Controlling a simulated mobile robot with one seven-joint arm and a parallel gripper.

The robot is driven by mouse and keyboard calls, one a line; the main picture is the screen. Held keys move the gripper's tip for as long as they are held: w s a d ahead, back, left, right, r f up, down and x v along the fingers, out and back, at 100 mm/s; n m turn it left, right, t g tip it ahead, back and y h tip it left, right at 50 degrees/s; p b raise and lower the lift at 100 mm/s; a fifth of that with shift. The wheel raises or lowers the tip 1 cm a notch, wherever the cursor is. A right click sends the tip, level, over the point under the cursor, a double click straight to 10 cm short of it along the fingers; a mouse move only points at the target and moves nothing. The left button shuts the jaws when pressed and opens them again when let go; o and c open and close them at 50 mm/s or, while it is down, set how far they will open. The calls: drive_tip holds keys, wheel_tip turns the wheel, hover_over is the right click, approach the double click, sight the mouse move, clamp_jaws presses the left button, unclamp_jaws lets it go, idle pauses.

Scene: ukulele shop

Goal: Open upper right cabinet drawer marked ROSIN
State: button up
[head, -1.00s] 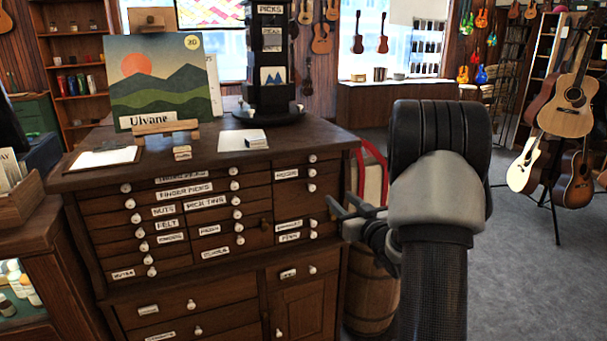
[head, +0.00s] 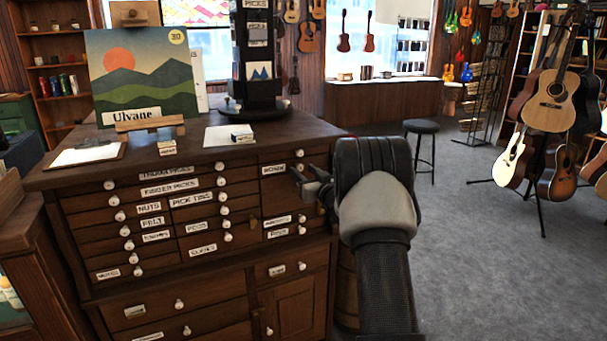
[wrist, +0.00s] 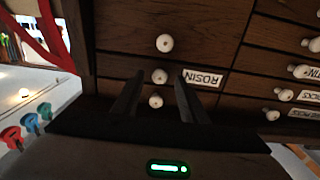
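A white round knob (wrist: 160,76) sits beside this label, on the same drawer front. My gripper (head: 306,180) is in front of this column and partly hides its knobs. In the wrist view my gripper's two dark fingers (wrist: 157,92) are apart, with the ROSIN knob seen between their tips; contact cannot be told. The ROSIN drawer looks flush with the cabinet.
Other white knobs show close above and below in the wrist view (wrist: 165,43). A stool (head: 422,128) and guitars (head: 552,100) are to the right.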

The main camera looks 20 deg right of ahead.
drive_tip(key=shift+w, duration=0.55)
clamp_jaws()
drive_tip(key=shift+s, duration=0.1)
